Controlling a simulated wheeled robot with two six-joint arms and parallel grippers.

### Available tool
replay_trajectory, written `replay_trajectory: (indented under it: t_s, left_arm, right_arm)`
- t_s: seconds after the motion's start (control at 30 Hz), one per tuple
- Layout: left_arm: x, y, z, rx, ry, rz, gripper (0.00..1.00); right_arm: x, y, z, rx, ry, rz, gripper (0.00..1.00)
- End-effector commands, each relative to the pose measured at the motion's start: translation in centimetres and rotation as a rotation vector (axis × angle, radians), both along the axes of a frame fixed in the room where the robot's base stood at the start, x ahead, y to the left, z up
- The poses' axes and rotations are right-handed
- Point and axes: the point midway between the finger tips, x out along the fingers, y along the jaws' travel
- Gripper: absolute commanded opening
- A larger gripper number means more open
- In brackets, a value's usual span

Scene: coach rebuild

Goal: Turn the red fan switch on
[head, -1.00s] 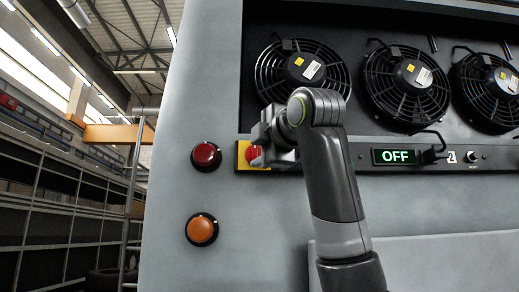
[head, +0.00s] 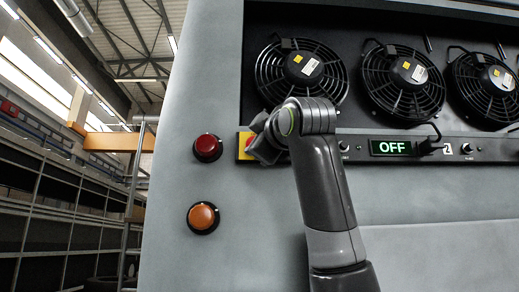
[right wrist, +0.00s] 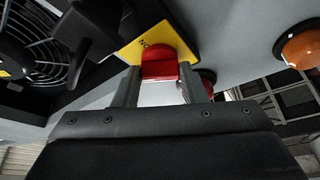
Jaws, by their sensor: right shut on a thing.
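The red fan switch (right wrist: 160,66) sits on a yellow plate (right wrist: 133,52) with a black marking that seems to read ON. My right gripper (right wrist: 160,86) is shut on the red switch, one finger on each side of it. In the head view my right gripper (head: 265,142) covers most of the switch, and only the left edge of the yellow plate (head: 242,151) shows clearly. A display (head: 391,147) to the right on the same black strip reads OFF in green. My left gripper is not in view.
A red round button (head: 207,148) and an orange round button (head: 203,217) are on the grey panel left of the switch. Black fans (head: 301,73) stand in a row above the strip. A shelf rack (head: 60,210) is at the far left.

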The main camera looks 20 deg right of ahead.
Motion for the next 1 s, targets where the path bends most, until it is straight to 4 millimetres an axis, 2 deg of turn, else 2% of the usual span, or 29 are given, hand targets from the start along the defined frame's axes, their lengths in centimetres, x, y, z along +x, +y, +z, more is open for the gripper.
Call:
replay_trajectory:
  t_s: [0.03,0.4,1.0]
  left_arm:
    - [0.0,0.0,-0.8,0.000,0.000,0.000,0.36]
    - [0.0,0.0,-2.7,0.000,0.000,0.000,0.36]
    - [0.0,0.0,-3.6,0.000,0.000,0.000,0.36]
  right_arm:
    - [0.1,0.1,-0.6,0.042,-0.009,0.000,0.15]
    - [0.2,0.4,-0.7,0.380,-0.105,0.000,0.15]
    - [0.3,0.8,-0.6,0.855,-0.240,0.000,0.15]
